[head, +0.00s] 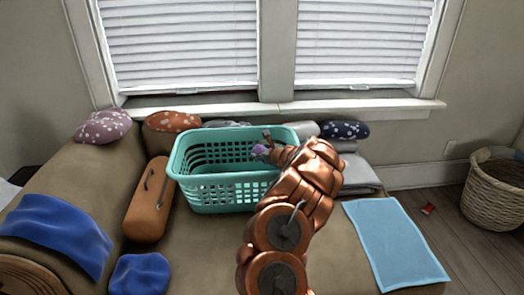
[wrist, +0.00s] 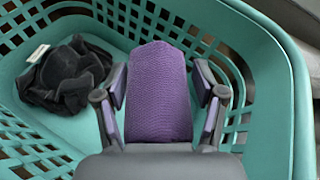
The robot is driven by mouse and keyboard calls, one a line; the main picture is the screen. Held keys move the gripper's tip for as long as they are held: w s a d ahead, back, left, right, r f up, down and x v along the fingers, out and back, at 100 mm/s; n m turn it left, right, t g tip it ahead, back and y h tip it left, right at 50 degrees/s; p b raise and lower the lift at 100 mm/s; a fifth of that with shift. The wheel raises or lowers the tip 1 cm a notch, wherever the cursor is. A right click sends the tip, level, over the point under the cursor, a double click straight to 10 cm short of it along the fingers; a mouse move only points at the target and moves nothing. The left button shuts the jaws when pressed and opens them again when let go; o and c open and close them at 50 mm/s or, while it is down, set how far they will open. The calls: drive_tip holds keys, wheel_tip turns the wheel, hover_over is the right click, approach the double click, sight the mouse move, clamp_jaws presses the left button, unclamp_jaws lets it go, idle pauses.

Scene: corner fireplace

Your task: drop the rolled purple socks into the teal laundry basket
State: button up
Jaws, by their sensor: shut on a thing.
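The teal laundry basket (head: 228,196) stands on the brown couch seat below the window. My gripper (head: 266,148) is over the basket's opening, toward its right side. In the wrist view, my gripper (wrist: 160,105) is shut on the rolled purple socks (wrist: 158,90), which stand between its two fingers. In the head view only a small purple patch of the socks shows at the fingertips. The wrist view looks down into the basket (wrist: 285,100), with its slotted walls around the socks. My arm hides part of the basket's right end in the head view.
A dark crumpled cloth (wrist: 65,75) with a white tag lies inside the basket. An orange bolster (head: 148,205) is close to the basket's left. A light blue towel (head: 396,243) lies at the right. Patterned cushions (head: 345,130) line the back. A wicker basket (head: 495,195) stands on the floor.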

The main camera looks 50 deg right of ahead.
sight(262, 146)
drive_tip(key=shift+f, duration=0.15)
drive_tip(key=o, duration=1.2)
wheel_tip(262, 146, up, 10)
drive_tip(key=shift+f, duration=0.1)
